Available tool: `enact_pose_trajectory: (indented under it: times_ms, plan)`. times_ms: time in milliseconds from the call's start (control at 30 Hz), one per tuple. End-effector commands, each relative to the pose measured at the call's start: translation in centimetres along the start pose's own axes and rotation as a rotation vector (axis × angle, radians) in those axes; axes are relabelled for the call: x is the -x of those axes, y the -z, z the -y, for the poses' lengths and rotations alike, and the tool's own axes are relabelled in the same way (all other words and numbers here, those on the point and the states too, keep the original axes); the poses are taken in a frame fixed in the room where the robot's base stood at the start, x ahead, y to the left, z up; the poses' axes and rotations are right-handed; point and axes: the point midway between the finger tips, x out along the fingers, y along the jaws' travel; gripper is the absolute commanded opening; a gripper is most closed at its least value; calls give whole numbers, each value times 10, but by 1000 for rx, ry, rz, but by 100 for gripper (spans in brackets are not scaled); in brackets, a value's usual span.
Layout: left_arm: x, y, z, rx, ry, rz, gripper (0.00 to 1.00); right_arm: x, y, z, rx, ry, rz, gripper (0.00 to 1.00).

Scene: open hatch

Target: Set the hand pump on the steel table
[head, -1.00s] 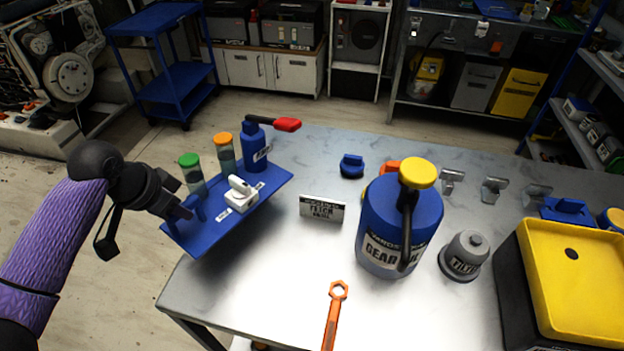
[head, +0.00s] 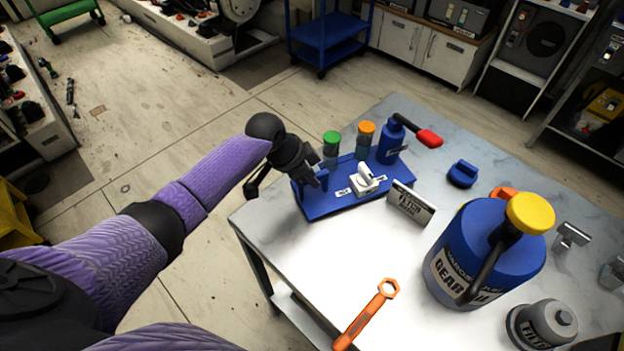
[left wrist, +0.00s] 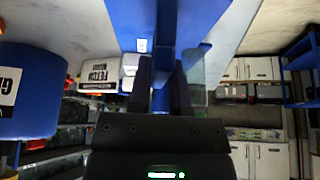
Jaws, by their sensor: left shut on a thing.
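The hand pump (head: 390,145), a blue cylinder with a red-tipped lever, stands on a blue base plate (head: 330,206). The plate also carries green-capped and orange-capped vials and a white valve block (head: 364,181). My left gripper (head: 318,178) is shut on a blue upright grip at the plate's left end; the blue plate also shows above the fingers in the left wrist view (left wrist: 205,22). The plate looks nearly level over the near-left part of the steel table (head: 275,240); whether it touches the top I cannot tell. My right gripper is not in view.
A small label sign (head: 410,204) stands close right of the plate. A large blue gear oil can (head: 485,260), a grey cap-like part (head: 543,325), a blue cap (head: 462,173) and an orange wrench (head: 365,315) are on the table. Bare tabletop lies in front of the plate.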

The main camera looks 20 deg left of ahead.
Motion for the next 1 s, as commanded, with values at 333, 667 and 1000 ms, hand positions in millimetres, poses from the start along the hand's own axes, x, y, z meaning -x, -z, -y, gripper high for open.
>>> enact_pose_trajectory:
  times_ms: [333,667,1000]
  plan:
    - [-9,-5,0,-1,0,1,25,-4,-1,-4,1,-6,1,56]
    - [-9,-4,0,-1,0,1,59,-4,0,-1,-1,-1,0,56]
    - [38,-2,1,-3,4,-1,59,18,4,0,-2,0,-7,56]
